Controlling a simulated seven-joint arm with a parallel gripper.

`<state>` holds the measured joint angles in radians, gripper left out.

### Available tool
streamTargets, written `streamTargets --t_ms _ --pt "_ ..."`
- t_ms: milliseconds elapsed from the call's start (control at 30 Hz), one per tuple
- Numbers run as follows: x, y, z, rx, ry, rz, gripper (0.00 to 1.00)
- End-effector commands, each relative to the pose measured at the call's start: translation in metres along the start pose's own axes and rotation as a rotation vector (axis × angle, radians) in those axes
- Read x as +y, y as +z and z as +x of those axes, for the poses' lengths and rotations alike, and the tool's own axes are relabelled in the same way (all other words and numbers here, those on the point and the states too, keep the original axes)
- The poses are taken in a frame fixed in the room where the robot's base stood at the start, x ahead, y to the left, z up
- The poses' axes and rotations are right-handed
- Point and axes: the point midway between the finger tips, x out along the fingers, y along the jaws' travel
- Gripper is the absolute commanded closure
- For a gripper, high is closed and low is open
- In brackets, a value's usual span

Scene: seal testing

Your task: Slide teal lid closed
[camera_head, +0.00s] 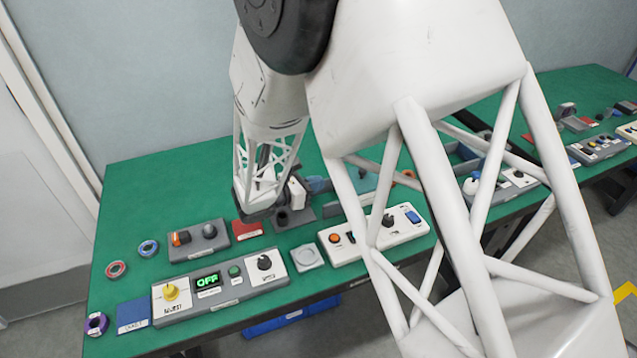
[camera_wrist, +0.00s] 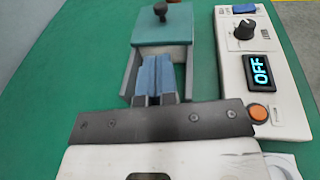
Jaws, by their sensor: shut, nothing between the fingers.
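The teal lid (camera_wrist: 163,29) lies flat on a grey box (camera_wrist: 131,78) in the wrist view, with a dark round knob on top. The lid covers the far part of the box. The near part is uncovered between its grey side walls. My gripper (camera_wrist: 157,59) has its blue fingers shut together with nothing between them. The fingers show over the uncovered part, on the near side of the lid and apart from the knob. Whether they touch the lid's near edge I cannot tell. In the head view the lid (camera_head: 364,182) is partly hidden by my arm.
A white panel (camera_wrist: 262,100) with a knob, an orange button and an "OFF" display stands right of the box. Green table is free at the left.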

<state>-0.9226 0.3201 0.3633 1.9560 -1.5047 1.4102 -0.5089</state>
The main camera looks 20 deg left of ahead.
Motion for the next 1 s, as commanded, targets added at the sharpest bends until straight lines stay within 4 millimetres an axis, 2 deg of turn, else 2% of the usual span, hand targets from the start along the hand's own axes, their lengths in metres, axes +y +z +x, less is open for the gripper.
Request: streamTargets --t_ms 800,1000 --pt "-0.001 0.0 0.104 0.0 -0.003 -0.001 1.0" --pt "-0.001 0.0 0.12 0.0 -0.003 0.0 1.0"
